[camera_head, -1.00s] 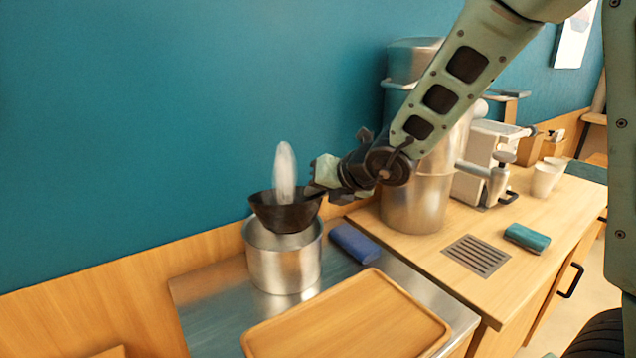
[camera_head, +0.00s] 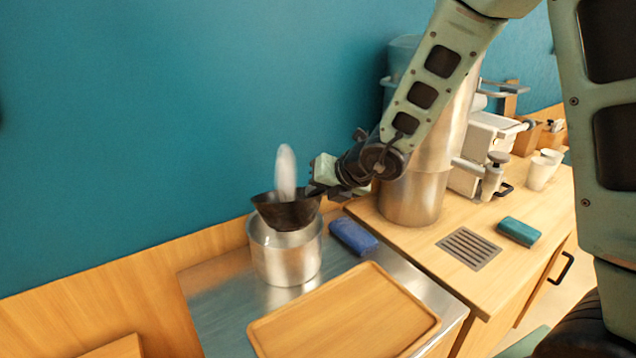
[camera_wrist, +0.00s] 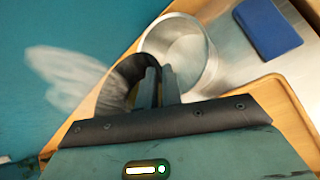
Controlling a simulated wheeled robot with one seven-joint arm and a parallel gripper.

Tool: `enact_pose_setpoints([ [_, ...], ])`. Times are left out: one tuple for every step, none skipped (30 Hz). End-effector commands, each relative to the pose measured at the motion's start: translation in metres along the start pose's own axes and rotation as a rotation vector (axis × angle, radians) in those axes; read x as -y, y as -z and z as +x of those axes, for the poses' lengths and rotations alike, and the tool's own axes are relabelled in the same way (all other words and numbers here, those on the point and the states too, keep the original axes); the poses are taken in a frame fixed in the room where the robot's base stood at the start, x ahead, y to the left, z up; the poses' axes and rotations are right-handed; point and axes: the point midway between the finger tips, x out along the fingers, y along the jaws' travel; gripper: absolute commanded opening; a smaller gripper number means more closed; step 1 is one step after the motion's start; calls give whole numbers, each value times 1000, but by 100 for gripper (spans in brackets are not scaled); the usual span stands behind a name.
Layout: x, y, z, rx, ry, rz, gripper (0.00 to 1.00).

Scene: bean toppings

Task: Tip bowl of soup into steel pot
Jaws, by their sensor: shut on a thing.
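A dark bowl (camera_head: 287,213) is gripped at its right rim by my gripper (camera_head: 318,186). The bowl hangs over the mouth of the steel pot (camera_head: 287,262) and looks slightly tilted. Pale steam (camera_head: 286,172) rises above it. In the wrist view the bowl (camera_wrist: 117,88) sits beyond my fingers (camera_wrist: 158,84), off to the left of the open pot (camera_wrist: 207,62). The pot stands upright on the metal counter, and its inside looks light and bare in the wrist view. The soup inside the bowl is hidden from both views.
A wooden tray (camera_head: 350,318) lies in front of the pot. A blue cloth-like block (camera_head: 353,238) lies right of the pot. A large steel urn (camera_head: 413,195) stands behind my arm, with a white machine (camera_head: 487,150) beyond. The teal wall is close behind.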

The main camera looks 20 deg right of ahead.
Motion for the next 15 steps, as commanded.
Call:
enact_pose_setpoints([
  [-2,-2,-2,-5,2,3,0],
  [-2,-3,-2,-8,2,4,0],
  [-2,-3,-2,-11,4,6,0],
  [-2,-3,-2,-15,5,7,0],
  [-2,-3,-2,-18,6,9,0],
  [-2,-3,-2,-22,7,11,0],
  [-2,-3,-3,-25,8,12,0],
  [-2,-3,-3,-28,9,13,0],
  [-2,-4,-3,-32,10,15,0],
  [-2,-4,-3,-35,10,16,0],
  [-2,-4,-3,-38,11,18,0],
  [-2,-4,-3,-42,12,20,0],
  [-2,-4,-3,-46,13,21,0],
  [-2,-4,-3,-49,14,22,0],
  [-2,-4,-4,-53,15,24,0],
])
